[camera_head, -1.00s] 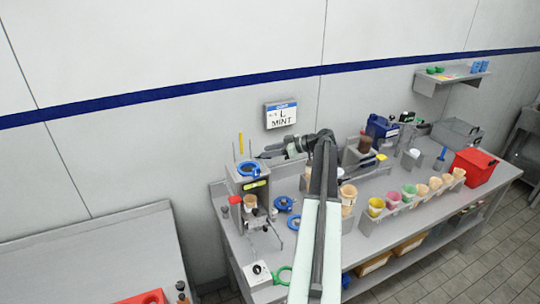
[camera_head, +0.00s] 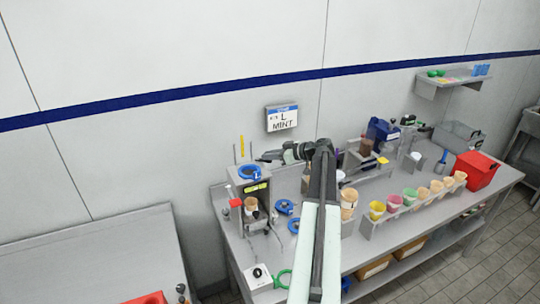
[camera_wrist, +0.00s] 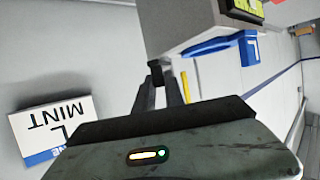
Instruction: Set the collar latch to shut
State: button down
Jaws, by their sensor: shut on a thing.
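A grey machine (camera_head: 238,185) stands at the left end of the bench with a blue collar (camera_head: 250,173) on top. In the wrist view the blue collar (camera_wrist: 220,44) shows as a band with a raised end, on the grey block. My gripper (camera_head: 264,158) is just above and right of the collar in the head view. In the wrist view its fingers (camera_wrist: 156,80) are closed on a small dark piece (camera_wrist: 155,70) at the block's near edge. I cannot tell whether this piece is the collar latch's handle; the latch's position is unclear.
A sign reading L MINT (camera_head: 282,118) is on the wall behind. Yellow sticks (camera_head: 242,147) stand behind the machine. Loose blue rings (camera_head: 285,207) lie on the bench, with a rack of colored cups (camera_head: 410,196) and a red bin (camera_head: 474,170) farther right.

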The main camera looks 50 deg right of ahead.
jog(key=a+m+h, duration=0.1)
jog(key=m+h, duration=0.1)
jog(key=a+m+h, duration=0.1)
jog(key=h, duration=0.1)
jog(key=s+a+m+h, duration=0.1)
jog(key=m+h, duration=0.1)
jog(key=shift+m+h, duration=0.3)
jog(key=m+h, duration=0.1)
jog(key=a+m+g+h, duration=0.1)
jog(key=m+h, duration=0.2)
jog(key=h, duration=0.1)
jog(key=shift+w+a+m+g, duration=0.3)
jog(key=shift+w+g, duration=0.1)
jog(key=shift+m+h, duration=0.3)
jog(key=c, duration=1.4)
grip_release()
jog(key=shift+g, duration=0.3)
